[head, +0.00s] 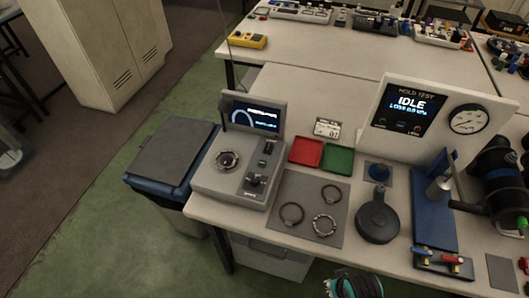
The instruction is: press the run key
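The grey bench instrument (222,186) stands at the left of the bench, with a tilted lit screen (253,117) showing a curve. A small green key (264,149) and other small controls sit on its dark strip, beside a round metal fitting (227,160). The white hold test panel (432,88) stands at the back right, reads IDLE and carries a round gauge (468,119). Small controls sit below its display. No label that I can read marks a run key.
A red tray (307,152) and green tray (338,159) lie mid-bench. Rings lie on a grey mat (306,188). A dark round part (378,220) and a blue fixture (434,225) stand to the right, near a black cylindrical body (493,171). A bin (170,158) stands left.

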